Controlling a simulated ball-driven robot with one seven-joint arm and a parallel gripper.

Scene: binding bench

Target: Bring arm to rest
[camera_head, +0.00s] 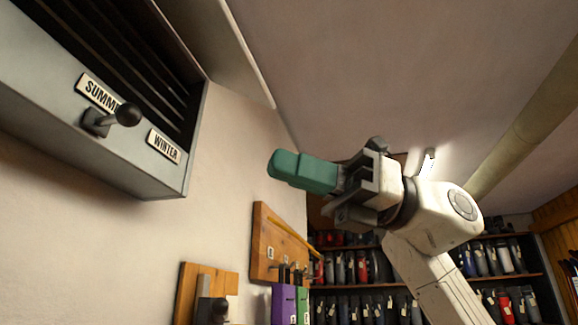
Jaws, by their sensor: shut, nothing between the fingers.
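My gripper (284,165) is raised in the middle of the camera_head view, with its green fingers pointing left. The fingers are together with nothing held between them. My white arm comes up from the lower right behind it. The gripper looks clear of the wall and the other things in view, though its exact distance from them is hard to tell.
A grey vent box (60,120) with SUMMER and WINTER labels and a black-knobbed lever (126,115) is upper left. A wooden board (268,235) hangs below. A pipe (530,115) runs upper right.

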